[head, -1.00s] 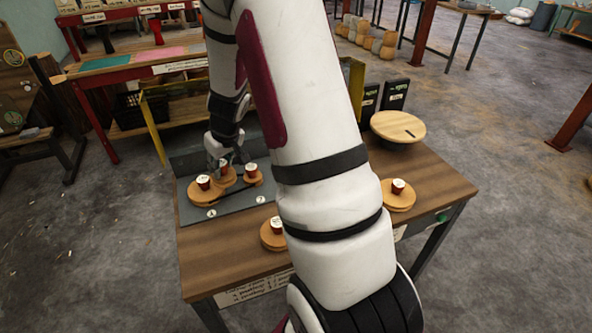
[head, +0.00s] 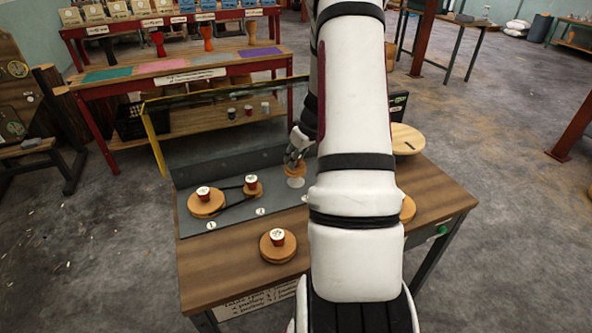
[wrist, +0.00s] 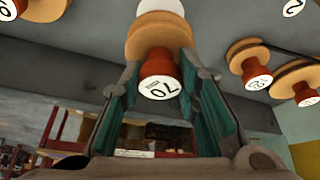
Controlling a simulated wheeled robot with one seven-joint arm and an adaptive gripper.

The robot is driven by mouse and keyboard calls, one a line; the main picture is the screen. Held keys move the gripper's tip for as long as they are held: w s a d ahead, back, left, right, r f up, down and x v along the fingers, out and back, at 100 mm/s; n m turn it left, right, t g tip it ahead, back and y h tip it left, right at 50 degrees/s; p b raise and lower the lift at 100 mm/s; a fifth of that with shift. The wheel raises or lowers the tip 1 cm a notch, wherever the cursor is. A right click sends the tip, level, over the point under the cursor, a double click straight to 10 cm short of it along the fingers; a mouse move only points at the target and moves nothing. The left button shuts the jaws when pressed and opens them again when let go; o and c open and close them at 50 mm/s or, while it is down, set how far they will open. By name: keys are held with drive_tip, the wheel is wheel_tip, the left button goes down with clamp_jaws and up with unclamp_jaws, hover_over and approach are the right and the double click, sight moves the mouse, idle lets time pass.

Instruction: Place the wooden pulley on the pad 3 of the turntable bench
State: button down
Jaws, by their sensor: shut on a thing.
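My gripper (head: 298,152) is shut on a small wooden pulley (head: 294,170) with a red hub and a white numbered cap, which fills the middle of the wrist view (wrist: 160,45). In the head view it is over the right part of the grey turntable bench plate (head: 232,218), just above a pale disc (head: 295,183). I cannot tell whether the pulley touches the disc. A white number tag (head: 304,198), partly hidden by my arm, lies in front. Two pulleys joined by a dark belt sit to the left: a larger one (head: 205,204) and a smaller one (head: 252,188).
A loose pulley (head: 278,246) sits on the wooden bench top in front of the plate. Another (head: 407,208) is partly behind my arm, at right. A round wooden disc (head: 407,139) is at the back right. A grey upright wall (head: 225,165) backs the plate.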

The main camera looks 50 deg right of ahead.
sight(298, 164)
drive_tip(key=shift+f, duration=2.15)
drive_tip(key=shift+f, duration=0.1)
drive_tip(key=c, duration=1.2)
unclamp_jaws()
